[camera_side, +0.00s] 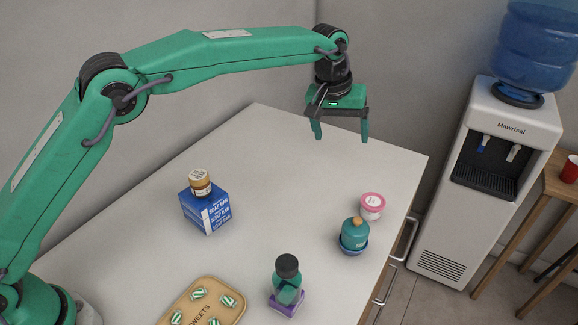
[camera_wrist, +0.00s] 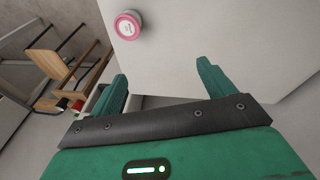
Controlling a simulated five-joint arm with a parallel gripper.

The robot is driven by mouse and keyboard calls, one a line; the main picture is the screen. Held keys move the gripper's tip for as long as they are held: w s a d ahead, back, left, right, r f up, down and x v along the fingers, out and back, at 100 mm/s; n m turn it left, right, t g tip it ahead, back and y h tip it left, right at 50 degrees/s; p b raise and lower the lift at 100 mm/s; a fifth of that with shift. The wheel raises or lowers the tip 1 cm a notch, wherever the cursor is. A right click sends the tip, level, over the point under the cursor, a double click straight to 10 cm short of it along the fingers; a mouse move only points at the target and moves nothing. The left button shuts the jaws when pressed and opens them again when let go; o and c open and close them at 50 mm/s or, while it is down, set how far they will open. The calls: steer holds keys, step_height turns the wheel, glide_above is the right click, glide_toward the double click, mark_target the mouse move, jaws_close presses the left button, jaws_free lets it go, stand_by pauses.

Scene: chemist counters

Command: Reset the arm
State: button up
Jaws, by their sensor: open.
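My gripper (camera_side: 340,133) hangs from my outstretched green arm above the far end of the white counter (camera_side: 290,150). Its two green fingers are spread apart with nothing between them. In the wrist view, my gripper (camera_wrist: 160,75) also shows open and empty, with bare counter and wall beyond the fingers. A pink-lidded tub (camera_side: 372,205) stands on the counter, clear of the fingers; it also shows at the top of the wrist view (camera_wrist: 128,25).
A blue soap box (camera_side: 206,212) carries a small jar (camera_side: 200,183). A teal bottle (camera_side: 354,234) stands in a blue dish (camera_side: 354,249). A dark-capped bottle (camera_side: 288,282) is on a purple block (camera_side: 286,303). A sweets tray (camera_side: 230,315) lies in front. A water cooler (camera_side: 500,170) stands right.

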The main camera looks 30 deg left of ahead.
steer(key=s+a+r+m+t, duration=0.1)
steer(key=s+a+r, duration=0.5)
steer(key=s+a, duration=0.25)
steer(key=s+a+r, duration=0.6)
steer(key=s+a, duration=0.1)
steer(key=a, duration=0.2)
steer(key=s+a+f, duration=0.2)
steer(key=s+a, duration=0.1)
steer(key=s, duration=0.4)
steer(key=s+a+f+m+t, duration=0.1)
steer(key=s+a+f, duration=0.2)
steer(key=s, duration=0.4)
steer(key=s+a+f+y, duration=0.1)
steer(key=s+a+f, duration=0.1)
steer(key=s, duration=0.5)
steer(key=shift+s+a+f+m+t, duration=0.3)
steer(key=shift+a+t, duration=0.1)
steer(key=shift+a, duration=0.5)
